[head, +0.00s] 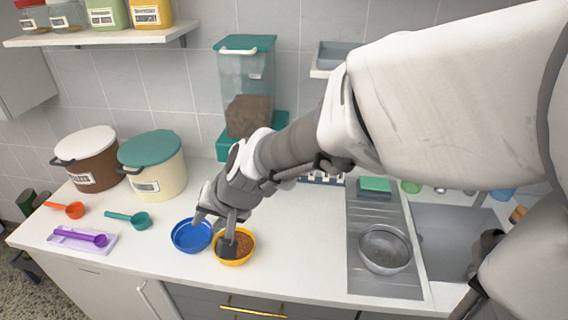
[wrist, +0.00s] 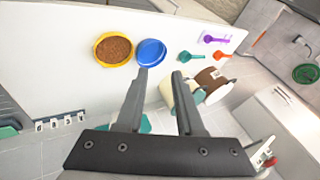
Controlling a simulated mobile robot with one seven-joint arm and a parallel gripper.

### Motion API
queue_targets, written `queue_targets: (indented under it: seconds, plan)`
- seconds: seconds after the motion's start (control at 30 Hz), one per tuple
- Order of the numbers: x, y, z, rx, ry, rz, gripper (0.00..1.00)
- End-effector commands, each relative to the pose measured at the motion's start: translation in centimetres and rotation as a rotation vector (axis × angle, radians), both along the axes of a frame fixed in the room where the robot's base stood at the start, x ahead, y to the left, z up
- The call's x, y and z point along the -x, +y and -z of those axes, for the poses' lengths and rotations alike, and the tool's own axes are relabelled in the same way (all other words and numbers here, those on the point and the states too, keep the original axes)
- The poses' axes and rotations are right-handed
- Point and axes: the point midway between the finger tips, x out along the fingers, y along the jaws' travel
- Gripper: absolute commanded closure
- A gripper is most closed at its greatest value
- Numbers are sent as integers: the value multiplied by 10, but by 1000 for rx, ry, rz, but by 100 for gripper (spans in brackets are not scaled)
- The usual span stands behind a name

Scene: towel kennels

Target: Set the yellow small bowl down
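The yellow small bowl (head: 235,262) sits upright on the white counter near its front edge and holds brown kibble. It also shows in the wrist view (wrist: 101,61), to the left of my fingertips. A blue bowl (head: 185,247) stands close on its left in the head view. It shows in the wrist view (wrist: 151,52) just beyond one fingertip. My gripper (head: 214,232) is open, with nothing between its fingers (wrist: 159,72). In the head view one finger covers part of the yellow bowl and the other overlaps the blue bowl's edge. I cannot tell whether a finger touches either bowl.
Purple (head: 85,237), teal (head: 128,218) and orange (head: 70,209) scoops lie at the left. A brown bin (head: 88,165), a cream bin (head: 150,172) and a dispenser (head: 247,75) stand behind. A metal bowl (head: 385,250) is beside the sink. Counter right of the yellow bowl is clear.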

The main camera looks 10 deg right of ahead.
Motion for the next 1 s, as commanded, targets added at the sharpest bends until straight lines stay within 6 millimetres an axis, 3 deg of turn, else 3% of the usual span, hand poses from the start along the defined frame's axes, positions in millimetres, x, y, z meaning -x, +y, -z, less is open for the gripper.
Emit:
queue_targets:
  seconds: [0.03, 0.2, 0.5, 0.7, 1.0]
  plan:
    - [7, -15, -17, 8, -24, -24, 64]
    - [43, -62, -52, 107, -72, -108, 64]
    - [109, -147, -81, 399, -96, -133, 64]
    - [130, -171, -85, 495, -80, -117, 64]
    - [131, -172, -85, 502, -77, -117, 64]
